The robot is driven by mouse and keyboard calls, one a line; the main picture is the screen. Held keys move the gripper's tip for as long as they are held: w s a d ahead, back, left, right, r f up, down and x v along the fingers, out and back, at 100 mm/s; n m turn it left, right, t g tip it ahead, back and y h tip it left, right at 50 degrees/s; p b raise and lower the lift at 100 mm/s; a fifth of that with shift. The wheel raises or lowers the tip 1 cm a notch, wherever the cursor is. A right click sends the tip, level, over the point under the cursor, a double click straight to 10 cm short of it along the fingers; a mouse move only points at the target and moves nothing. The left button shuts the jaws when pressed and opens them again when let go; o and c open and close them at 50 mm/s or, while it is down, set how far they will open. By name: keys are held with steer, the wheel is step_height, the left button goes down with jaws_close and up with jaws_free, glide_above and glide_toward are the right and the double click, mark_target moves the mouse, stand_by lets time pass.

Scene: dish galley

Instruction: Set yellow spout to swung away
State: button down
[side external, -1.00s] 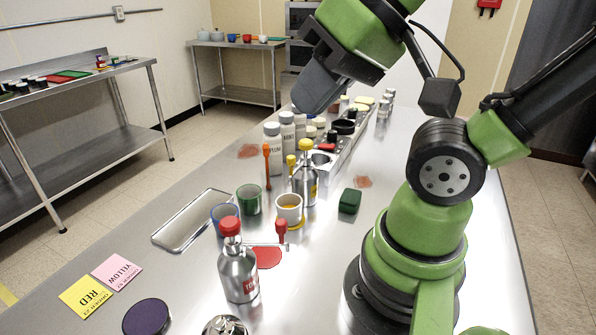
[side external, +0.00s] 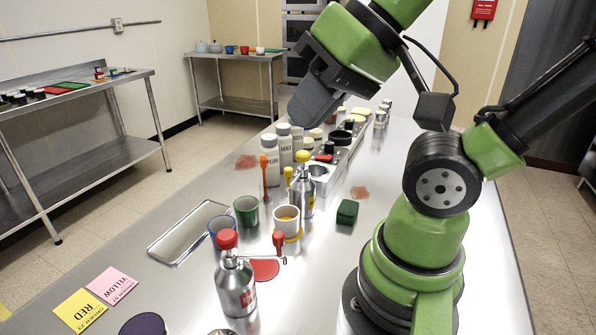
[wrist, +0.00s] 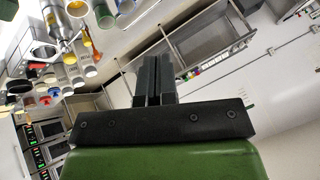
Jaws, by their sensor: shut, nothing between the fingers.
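The yellow-capped silver bottle (side external: 303,200) stands upright mid-counter. A small yellow-tipped spout (side external: 288,175) shows at its left, pointing away from the white cup (side external: 286,222) in front of it. The cup holds something yellow and stands on a yellow disc. My gripper (side external: 312,103) is above and behind the bottle, clear of it, shut and empty. Its closed fingers show in the wrist view (wrist: 153,78), with bottles and cups in the upper left there. The exact spout angle is hard to tell.
A red-capped bottle (side external: 236,285) with its red-handled spout stands in front, by a red patch (side external: 265,270). Blue and green cups (side external: 246,210), an orange-topped stick (side external: 264,172), white shakers (side external: 270,158) and a green block (side external: 347,212) stand close around. A tray (side external: 160,247) lies left.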

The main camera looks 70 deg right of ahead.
steer(key=c, duration=1.3)
jaws_free()
steer(key=shift+w+d, duration=0.1)
steer(key=shift+w, duration=0.1)
steer(key=shift+o, duration=1.2)
steer(key=w+d+f+n+g+h, duration=0.1)
steer(key=w+d+n+g, duration=0.2)
steer(key=w+d+n, duration=0.3)
steer(key=shift+f+g+h, duration=0.3)
steer(key=shift+h, duration=0.1)
steer(key=n+g, duration=0.4)
steer(key=n, duration=0.3)
glide_above(288, 168)
step_height(288, 168, down, 7)
steer(key=shift+r, duration=0.1)
step_height(288, 168, down, 9)
steer(key=shift+a, duration=0.1)
steer(key=shift+c, duration=0.2)
jaws_close()
